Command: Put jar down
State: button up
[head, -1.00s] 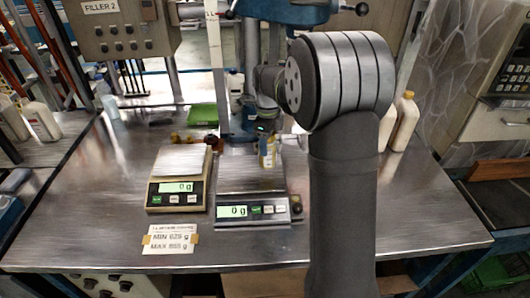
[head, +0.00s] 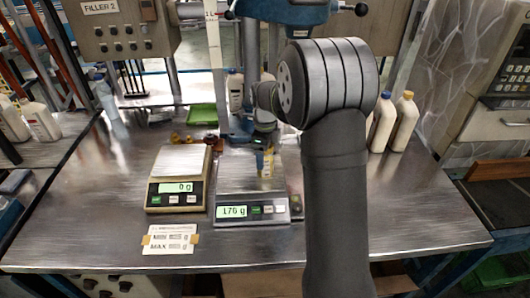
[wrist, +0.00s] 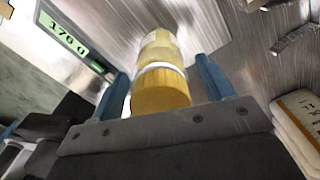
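The jar (head: 267,166) with a yellow lid stands on the pan of the right scale (head: 230,180), whose display reads about 170 g. In the wrist view the jar's yellow lid (wrist: 161,90) sits between the two blue fingers of my gripper (wrist: 165,75). A gap shows between the jar and the fingers, clearest on the right, so my gripper looks open around it. In the head view my gripper (head: 264,160) is small and partly hidden at the jar.
The left scale (head: 179,180) is empty and reads 0 g. A label card (head: 170,239) lies in front. A green tray (head: 202,114) and white bottles (head: 403,122) stand farther back. A vertical column stands behind the right scale.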

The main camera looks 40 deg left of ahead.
jog(key=shift+r, duration=0.15)
notch_tip(320, 180, up, 12)
jog(key=shift+r, duration=0.1)
dwell(0.4)
notch_tip(320, 180, down, 13)
jog(key=shift+r, duration=2.15)
